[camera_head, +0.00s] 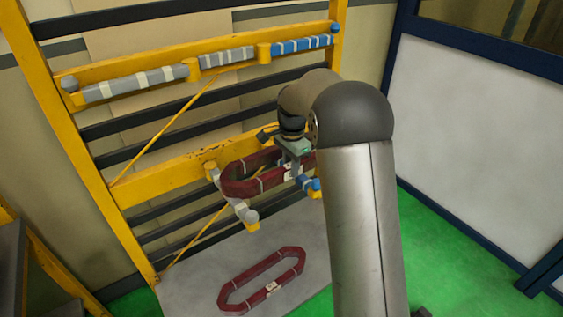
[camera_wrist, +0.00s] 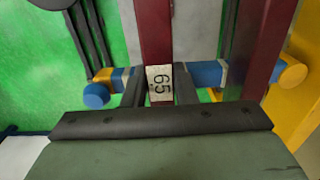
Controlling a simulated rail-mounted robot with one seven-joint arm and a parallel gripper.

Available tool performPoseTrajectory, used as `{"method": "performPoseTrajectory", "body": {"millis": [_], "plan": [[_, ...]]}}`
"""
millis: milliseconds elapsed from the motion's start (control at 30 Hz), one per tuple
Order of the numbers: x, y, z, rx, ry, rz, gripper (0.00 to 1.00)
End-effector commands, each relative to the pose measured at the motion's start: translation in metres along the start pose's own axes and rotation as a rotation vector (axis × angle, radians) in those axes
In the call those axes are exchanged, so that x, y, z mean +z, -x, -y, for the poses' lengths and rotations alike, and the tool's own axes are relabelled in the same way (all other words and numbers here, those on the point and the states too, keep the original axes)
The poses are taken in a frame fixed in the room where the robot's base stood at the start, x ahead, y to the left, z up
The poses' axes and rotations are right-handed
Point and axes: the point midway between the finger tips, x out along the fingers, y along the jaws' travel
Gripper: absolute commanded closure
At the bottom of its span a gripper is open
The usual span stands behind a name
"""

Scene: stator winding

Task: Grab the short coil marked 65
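The short coil marked 65 (camera_head: 239,185) is a dark red, elongated ring resting across a grey-wrapped peg and a blue-wrapped peg of the yellow rack. Its white label reading 65 shows in the wrist view (camera_wrist: 159,83), between my fingers. My gripper (camera_wrist: 160,88) points down at the coil's near long side, one finger on each side of the bar. The fingers look close against it, so it appears shut on the coil. My arm hides the coil's right end in the head view.
Another dark red coil with a white label (camera_head: 271,287) lies on the grey plate (camera_head: 190,290) below. The yellow rack (camera_head: 160,175) carries the grey peg (camera_head: 237,203) and blue peg (camera_head: 312,184). Wrapped bars (camera_head: 135,83) run along its top. Green floor is clear at right.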

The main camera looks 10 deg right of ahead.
Motion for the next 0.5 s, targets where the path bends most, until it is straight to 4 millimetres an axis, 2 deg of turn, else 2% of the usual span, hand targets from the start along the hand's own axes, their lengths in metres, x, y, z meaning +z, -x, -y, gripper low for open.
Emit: {"method": "performPoseTrajectory", "body": {"millis": [33, 67, 100, 500], "plan": [[0.0000, 0.0002, 0.0001, 0.000, 0.000, 0.000, 0.89], [0.0000, 0.0003, 0.0001, 0.000, 0.000, 0.000, 0.97], [0.0000, 0.0003, 0.0001, 0.000, 0.000, 0.000, 1.00], [-0.0004, 0.0050, 0.0011, -0.005, 0.000, -0.002, 1.00]]}}
